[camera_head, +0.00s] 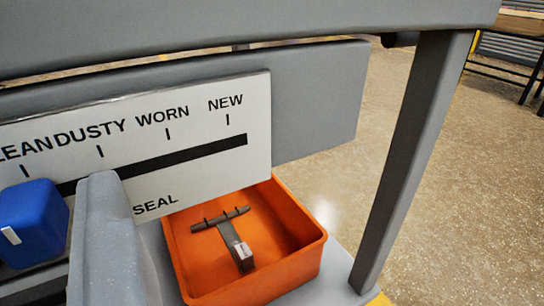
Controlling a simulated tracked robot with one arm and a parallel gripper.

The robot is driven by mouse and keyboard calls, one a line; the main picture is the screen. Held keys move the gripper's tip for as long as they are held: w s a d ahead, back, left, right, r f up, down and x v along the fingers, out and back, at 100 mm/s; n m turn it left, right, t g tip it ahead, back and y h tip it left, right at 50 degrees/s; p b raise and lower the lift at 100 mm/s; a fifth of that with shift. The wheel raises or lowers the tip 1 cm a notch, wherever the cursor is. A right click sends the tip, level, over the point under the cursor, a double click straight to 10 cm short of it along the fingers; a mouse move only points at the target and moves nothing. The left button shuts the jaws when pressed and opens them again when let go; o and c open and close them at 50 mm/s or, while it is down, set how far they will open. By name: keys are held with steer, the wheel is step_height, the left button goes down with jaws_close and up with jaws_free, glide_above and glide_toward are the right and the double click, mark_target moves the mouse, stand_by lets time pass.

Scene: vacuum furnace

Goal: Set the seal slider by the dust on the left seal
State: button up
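The seal slider is a blue block (32,222) with a white mark on its face, at the left edge of the view. It sits at the left part of the dark slot in a white scale plate (205,170), below the tick by the partly cut-off word "CLEAN". The plate also reads "DUSTY", "WORN", "NEW" and "SEAL". A grey finger of my gripper (105,235) stands just right of the blue block; I cannot tell if they touch. The other finger is not clearly seen. The left seal and its dust are not in view.
An orange bin (311,258) holding a grey T-shaped tool (233,240) stands right of the plate's lower edge. A grey post (415,155) and a grey beam (250,30) frame the right and top. Open floor (460,190) lies beyond.

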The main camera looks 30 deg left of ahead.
steer(key=p+v, duration=0.1)
steer(key=v, duration=1.2)
steer(key=shift+d+p, duration=0.35)
